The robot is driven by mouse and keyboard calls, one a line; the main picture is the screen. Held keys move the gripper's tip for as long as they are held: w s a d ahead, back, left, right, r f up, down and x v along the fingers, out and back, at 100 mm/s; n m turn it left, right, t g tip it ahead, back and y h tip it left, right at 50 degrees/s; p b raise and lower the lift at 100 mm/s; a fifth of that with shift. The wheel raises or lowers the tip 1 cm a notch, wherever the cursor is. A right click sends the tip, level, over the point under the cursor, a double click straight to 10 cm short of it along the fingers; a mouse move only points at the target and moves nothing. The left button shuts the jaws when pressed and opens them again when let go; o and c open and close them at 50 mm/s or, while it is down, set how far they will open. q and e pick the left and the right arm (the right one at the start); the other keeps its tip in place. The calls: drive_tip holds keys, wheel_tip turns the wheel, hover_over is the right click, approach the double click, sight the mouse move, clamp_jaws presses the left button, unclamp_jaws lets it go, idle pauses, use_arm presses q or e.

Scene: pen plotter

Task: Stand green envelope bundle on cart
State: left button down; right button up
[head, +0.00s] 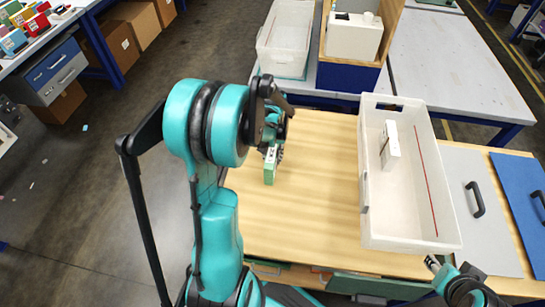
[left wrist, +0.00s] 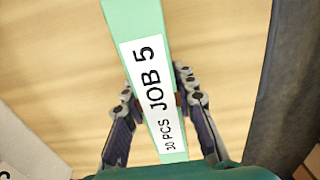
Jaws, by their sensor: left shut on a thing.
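The green envelope bundle (head: 269,172) is a narrow green block with a white label. In the left wrist view the bundle (left wrist: 135,20) reads "JOB 5" and "30 PCS". My left gripper (head: 273,150) is shut on it, with one finger on each side in the left wrist view (left wrist: 155,95). The bundle is over the left part of the light wooden top (head: 310,205); I cannot tell whether its lower end touches the wood. My right gripper (head: 434,264) is partly in view at the bottom right, and its fingers are too unclear to read.
A long white tray (head: 372,215) stands on the wood to the right, with a white labelled bundle (head: 391,146) in it. A grey panel with a black handle (head: 477,200) and a blue panel (head: 525,200) lie further right. The wood between my left gripper and the tray is clear.

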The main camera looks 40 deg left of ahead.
use_arm(q)
drive_tip(key=shift+f, duration=0.1)
drive_tip(key=c, duration=1.6)
unclamp_jaws()
drive_tip(key=shift+f, duration=0.1)
drive_tip(key=shift+c, duration=0.2)
drive_tip(key=o, duration=0.4)
drive_tip(key=shift+o, duration=0.2)
drive_tip(key=shift+r, duration=0.2)
